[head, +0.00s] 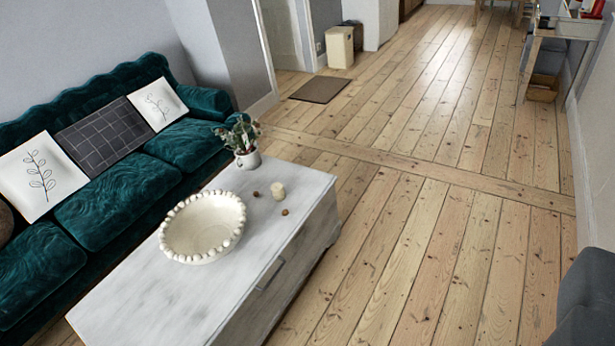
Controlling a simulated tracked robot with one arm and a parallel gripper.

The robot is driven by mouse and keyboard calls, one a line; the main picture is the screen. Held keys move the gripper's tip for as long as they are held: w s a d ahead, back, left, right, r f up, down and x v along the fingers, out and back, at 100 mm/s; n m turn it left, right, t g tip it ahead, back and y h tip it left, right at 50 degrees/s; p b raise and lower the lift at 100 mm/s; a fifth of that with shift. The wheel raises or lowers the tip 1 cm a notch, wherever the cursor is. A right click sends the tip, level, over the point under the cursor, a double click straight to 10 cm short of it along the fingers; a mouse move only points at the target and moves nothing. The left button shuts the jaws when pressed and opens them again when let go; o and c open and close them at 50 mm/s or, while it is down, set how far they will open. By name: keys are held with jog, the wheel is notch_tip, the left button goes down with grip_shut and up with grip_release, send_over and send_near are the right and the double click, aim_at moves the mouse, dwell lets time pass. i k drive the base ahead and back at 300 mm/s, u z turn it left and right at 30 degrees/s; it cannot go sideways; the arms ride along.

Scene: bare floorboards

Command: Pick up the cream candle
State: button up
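The cream candle (278,191) is a small, pale, short cylinder. It stands upright on the white top of the coffee table (170,305), near the table's far right end. Two small brown round objects lie close to it, one to its left (256,194) and one just below it (285,212). A white potted plant (241,140) stands behind it to the left, and a large cream bowl with a beaded rim (203,228) sits in front of it to the left. My gripper is not in view.
A green velvet sofa (128,192) with cushions runs along the left, close to the table. Open floorboards (420,260) lie to the right of the table. A dark grey seat (588,300) is at the lower right. A brown mat (320,89) and cream bin (339,47) are farther back.

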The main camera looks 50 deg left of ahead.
aim_at(278, 190)
jog(key=u, duration=0.1)
jog(key=i, duration=1.3)
jog(key=u, duration=0.55)
jog(key=i, duration=1.3)
jog(key=u, duration=0.75)
jog(key=i, duration=0.75)
jog(key=u, duration=0.15)
